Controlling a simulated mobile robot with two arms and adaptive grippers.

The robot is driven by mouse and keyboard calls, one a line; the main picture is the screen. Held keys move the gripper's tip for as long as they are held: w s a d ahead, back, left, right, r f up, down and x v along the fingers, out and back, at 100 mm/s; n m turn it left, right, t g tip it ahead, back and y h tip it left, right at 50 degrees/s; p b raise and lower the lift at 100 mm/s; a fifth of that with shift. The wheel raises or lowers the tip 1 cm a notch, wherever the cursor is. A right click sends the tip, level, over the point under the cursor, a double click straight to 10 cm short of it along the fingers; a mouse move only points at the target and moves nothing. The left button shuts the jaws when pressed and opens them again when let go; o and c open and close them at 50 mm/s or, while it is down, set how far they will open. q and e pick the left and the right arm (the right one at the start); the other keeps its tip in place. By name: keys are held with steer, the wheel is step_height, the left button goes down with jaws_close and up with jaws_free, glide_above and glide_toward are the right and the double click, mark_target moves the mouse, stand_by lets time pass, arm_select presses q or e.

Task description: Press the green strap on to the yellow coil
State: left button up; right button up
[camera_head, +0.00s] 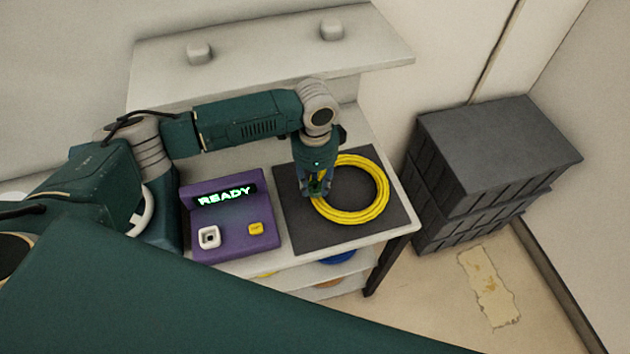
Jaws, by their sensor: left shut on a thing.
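The yellow coil (381,191) lies flat as a ring on a dark square mat (291,237) on the white table. My left gripper (317,194) points down over the left side of the coil. It is shut on the green strap (317,187), of which only a small bit shows between the fingers. The strap is at the coil's left edge; I cannot tell whether it touches or goes around the coil. My right gripper is not in view.
A purple box (230,215) with a lit READY display, a white button and a yellow button stands left of the mat. A white shelf (265,50) is behind. Dark stacked crates (490,155) stand on the floor at right. Coloured things sit on a lower shelf.

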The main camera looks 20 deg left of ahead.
mark_target(315, 187)
arm_select(q)
steer(key=shift+f, duration=0.25)
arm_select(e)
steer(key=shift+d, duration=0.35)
arm_select(q)
steer(key=shift+s+f, duration=0.1)
steer(key=shift+f, duration=0.1)
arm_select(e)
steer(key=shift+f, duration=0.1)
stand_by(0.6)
arm_select(q)
steer(key=o, duration=0.8)
steer(key=shift+o, duration=0.4)
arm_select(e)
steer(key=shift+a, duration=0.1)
arm_select(q)
steer(key=shift+o, duration=0.2)
steer(key=o, duration=0.4)
steer(key=shift+o, duration=0.2)
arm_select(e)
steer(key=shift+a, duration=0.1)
arm_select(q)
steer(key=shift+r, duration=0.1)
step_height(315, 187, up, 7)
steer(key=p, duration=0.7)
steer(key=shift+p, duration=0.4)
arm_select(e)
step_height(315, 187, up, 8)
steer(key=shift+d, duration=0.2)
